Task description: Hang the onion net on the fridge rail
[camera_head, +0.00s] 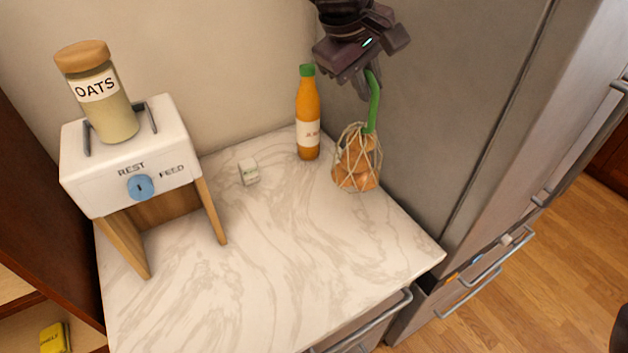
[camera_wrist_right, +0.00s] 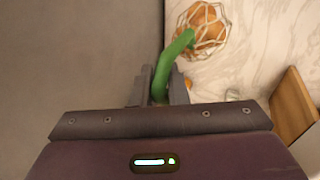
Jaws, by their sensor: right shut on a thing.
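The onion net (camera_head: 357,170) is a pale mesh bag of orange-brown onions with a green hooked handle (camera_head: 374,105). It is at the back right of the marble counter, close to the fridge side; I cannot tell whether it touches the counter. My right gripper (camera_head: 370,88) is above it, shut on the green handle. In the right wrist view the handle (camera_wrist_right: 178,58) runs from between the fingers (camera_wrist_right: 160,88) to the net (camera_wrist_right: 203,30). The grey fridge (camera_head: 460,90) has several metal bars on its front, including one low bar (camera_head: 518,243); which is the rail is unclear. My left gripper is out of view.
An orange juice bottle (camera_head: 308,120) stands just left of the net. A white dispenser (camera_head: 130,160) holding an oats jar (camera_head: 100,95) stands at the left. The front counter (camera_head: 280,290) is clear.

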